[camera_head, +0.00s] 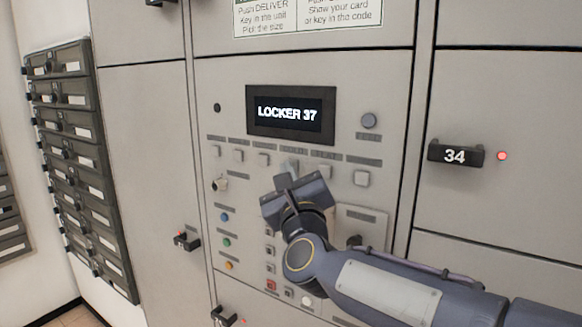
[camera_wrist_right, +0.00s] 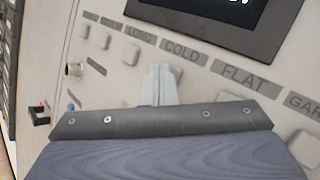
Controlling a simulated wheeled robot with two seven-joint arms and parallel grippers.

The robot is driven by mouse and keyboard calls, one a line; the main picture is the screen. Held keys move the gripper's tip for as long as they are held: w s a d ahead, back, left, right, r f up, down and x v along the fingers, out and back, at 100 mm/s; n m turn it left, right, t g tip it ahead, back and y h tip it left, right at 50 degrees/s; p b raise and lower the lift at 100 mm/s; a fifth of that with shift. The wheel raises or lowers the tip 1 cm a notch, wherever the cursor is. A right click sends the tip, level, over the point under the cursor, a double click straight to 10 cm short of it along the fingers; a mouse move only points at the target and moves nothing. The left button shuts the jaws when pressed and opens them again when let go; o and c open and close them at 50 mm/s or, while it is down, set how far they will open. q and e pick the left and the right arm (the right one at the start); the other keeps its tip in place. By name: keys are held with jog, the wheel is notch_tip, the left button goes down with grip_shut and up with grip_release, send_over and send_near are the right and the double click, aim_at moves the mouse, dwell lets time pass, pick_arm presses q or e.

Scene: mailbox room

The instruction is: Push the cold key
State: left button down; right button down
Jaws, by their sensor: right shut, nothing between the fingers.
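The cold key (camera_wrist_right: 177,73) is a small pale square button under the COLD label (camera_wrist_right: 183,50) in the right wrist view. It is partly hidden behind my fingertips. My right gripper (camera_wrist_right: 160,80) is shut and empty, its pale fingers pointing at the panel right over the cold key. Whether the fingertips touch the key I cannot tell. In the head view my right gripper (camera_head: 289,172) is in front of the middle of the key row and covers part of it. My left gripper is not in view.
The flat key (camera_wrist_right: 229,98) is right of the cold key, and another pale key (camera_wrist_right: 133,55) is on its left. The screen (camera_head: 290,113) above reads LOCKER 37. Coloured buttons (camera_head: 226,241) sit lower left. A locker handle marked 34 (camera_head: 456,154) sticks out at right.

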jog(key=shift+s, duration=0.1)
jog(key=shift+s+a, duration=0.5)
jog(key=shift+s, duration=0.1)
jog(key=s+a, duration=0.1)
jog(key=s, duration=0.1)
jog(key=s+a+b, duration=0.1)
jog(key=s+a, duration=0.1)
dwell(0.5)
jog(key=shift+d, duration=0.15)
